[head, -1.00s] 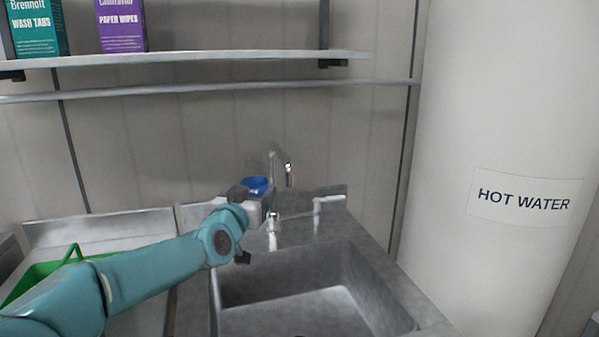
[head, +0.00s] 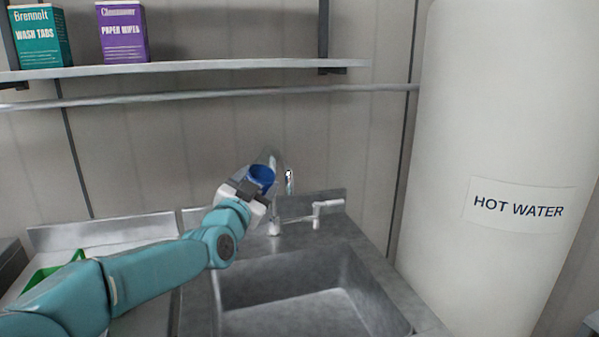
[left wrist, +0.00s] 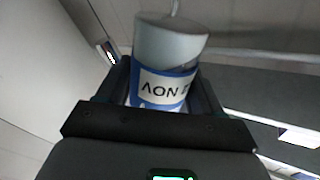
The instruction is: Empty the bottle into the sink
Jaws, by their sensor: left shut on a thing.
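My left gripper (head: 250,190) is shut on the bottle and holds it above the back left corner of the sink. In the left wrist view the bottle (left wrist: 170,60) is between the fingers, with a grey end, a blue band and a white label partly covered by the gripper. The sink (head: 310,290) is a grey metal basin below and to the right of the gripper. I see no liquid flowing. My right gripper is not in view.
The tap handle (head: 325,206) stands at the sink's back edge. A green item (head: 45,270) lies at the left on the drainboard (head: 105,234). A shelf (head: 190,66) holds two boxes above. A white hot water tank (head: 500,110) stands at the right.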

